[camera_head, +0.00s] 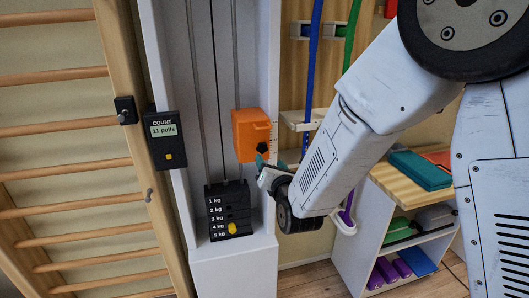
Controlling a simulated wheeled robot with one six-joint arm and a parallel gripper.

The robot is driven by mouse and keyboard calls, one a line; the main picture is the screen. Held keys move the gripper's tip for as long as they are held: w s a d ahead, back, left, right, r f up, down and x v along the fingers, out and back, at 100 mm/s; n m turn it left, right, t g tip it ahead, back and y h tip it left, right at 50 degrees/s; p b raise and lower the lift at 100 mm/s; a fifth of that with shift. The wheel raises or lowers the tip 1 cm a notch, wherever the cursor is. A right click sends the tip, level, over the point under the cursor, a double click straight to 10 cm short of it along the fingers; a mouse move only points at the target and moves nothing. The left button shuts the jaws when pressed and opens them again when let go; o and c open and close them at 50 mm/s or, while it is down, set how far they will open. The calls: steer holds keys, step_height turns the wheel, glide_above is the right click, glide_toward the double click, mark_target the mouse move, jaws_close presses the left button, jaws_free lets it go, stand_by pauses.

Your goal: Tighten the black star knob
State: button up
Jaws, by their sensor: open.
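A small black knob (263,148) sits on the lower right of the orange block (249,133) on the white column; it looks like the star knob, though its lobes are too small to make out. My gripper (264,169) is open just below the knob, with its jaws pointing left toward the column. A teal fingertip shows right under the knob. I cannot tell whether the jaws touch the orange block. Nothing shows between the jaws.
A black weight stack (228,210) with a yellow pin stands lower in the column. A black counter box (163,140) reading 11 pulls hangs left, beside wooden wall bars (70,165). Coloured bands (312,60) hang behind my arm. A shelf unit (345,255) stands right.

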mark_target(263, 149)
steer(key=x, duration=0.7)
steer(key=shift+w+a, duration=0.1)
steer(key=shift+w, duration=0.2)
steer(key=c, duration=1)
